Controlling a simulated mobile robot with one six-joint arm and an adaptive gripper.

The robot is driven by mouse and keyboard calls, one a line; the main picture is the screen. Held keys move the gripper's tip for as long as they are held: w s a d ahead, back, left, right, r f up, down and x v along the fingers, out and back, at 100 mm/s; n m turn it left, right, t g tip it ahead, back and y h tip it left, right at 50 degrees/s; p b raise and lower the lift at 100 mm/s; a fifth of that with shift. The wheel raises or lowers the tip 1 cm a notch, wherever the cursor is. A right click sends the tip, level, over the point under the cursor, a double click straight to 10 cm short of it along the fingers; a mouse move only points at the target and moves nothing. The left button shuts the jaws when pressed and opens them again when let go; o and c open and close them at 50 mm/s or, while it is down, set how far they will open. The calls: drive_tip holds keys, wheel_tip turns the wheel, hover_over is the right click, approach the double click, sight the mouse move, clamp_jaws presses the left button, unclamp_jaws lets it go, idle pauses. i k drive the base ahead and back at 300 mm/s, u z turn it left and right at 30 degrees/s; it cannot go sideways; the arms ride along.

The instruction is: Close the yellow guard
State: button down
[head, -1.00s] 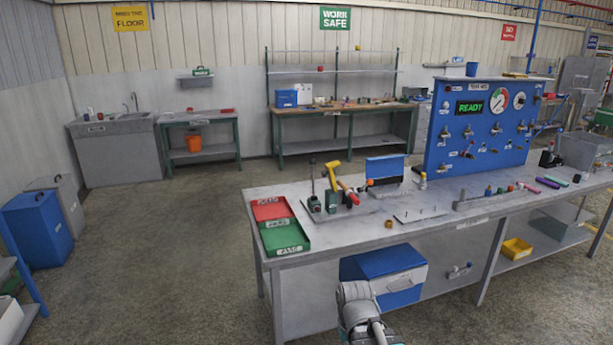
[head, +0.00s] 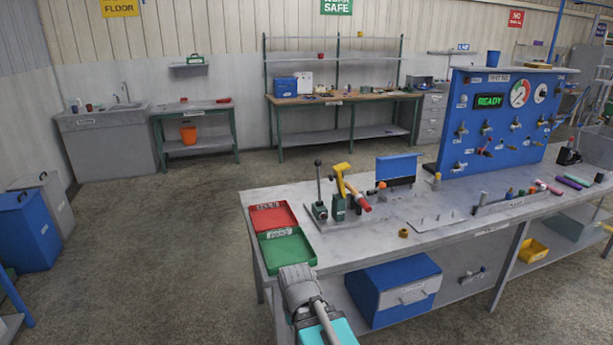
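The yellow guard (head: 342,178) stands up at a tilt on a small green-based fixture (head: 339,207) on the grey workbench (head: 400,233). A lever with a dark knob (head: 318,182) rises just left of it, and a red-handled part (head: 358,197) slants down to its right. The guard is small here, so its hinge and exact angle are hard to make out. Part of my arm shows at the bottom, in front of the bench and well apart from the guard. My gripper's fingers are not visible.
A red tray (head: 272,216) and a green tray (head: 287,248) lie at the bench's left end. A blue panel (head: 500,120) reading READY stands at the right. A blue-and-grey box (head: 395,286) sits below the bench.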

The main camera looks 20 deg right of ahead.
sight(338, 175)
drive_tip(key=z, duration=0.15)
drive_tip(key=i, duration=1)
drive_tip(key=z, duration=0.45)
